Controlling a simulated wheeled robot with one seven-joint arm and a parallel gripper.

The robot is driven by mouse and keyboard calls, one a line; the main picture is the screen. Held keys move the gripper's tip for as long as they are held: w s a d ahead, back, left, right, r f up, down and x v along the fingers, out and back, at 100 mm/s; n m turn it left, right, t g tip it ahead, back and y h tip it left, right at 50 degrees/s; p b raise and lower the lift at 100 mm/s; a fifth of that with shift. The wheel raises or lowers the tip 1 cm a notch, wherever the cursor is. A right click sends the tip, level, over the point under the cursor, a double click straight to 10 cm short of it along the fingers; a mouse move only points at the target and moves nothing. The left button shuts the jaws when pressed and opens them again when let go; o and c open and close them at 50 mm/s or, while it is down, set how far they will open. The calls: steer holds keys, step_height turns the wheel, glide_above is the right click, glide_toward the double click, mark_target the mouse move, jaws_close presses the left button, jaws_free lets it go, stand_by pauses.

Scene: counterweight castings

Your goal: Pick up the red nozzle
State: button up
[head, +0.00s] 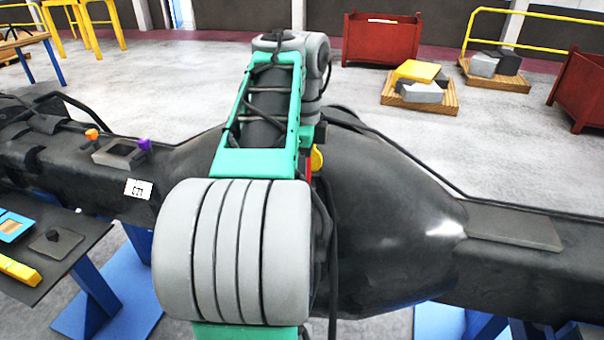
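My arm, with green and grey links, fills the middle of the head view. My gripper does not show; the arm links hide whatever lies behind them. A thin red sliver (308,170) shows at the right edge of the arm, beside a small yellow rounded piece (317,158). Most of the red piece is hidden, so I cannot tell whether it is the red nozzle. I see no other red nozzle on the black casting (390,230). I cannot tell how far my gripper is from it.
On the left of the casting are an orange piece (92,135), a purple piece (145,144), a grey frame (118,154) and a white label (138,189). A dark side table (75,225) holds yellow and blue items. A flat grey plate (515,228) lies at right. Red bins and pallets stand behind.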

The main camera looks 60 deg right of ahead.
steer(key=c, duration=0.8)
jaws_close()
steer(key=shift+r, duration=0.15)
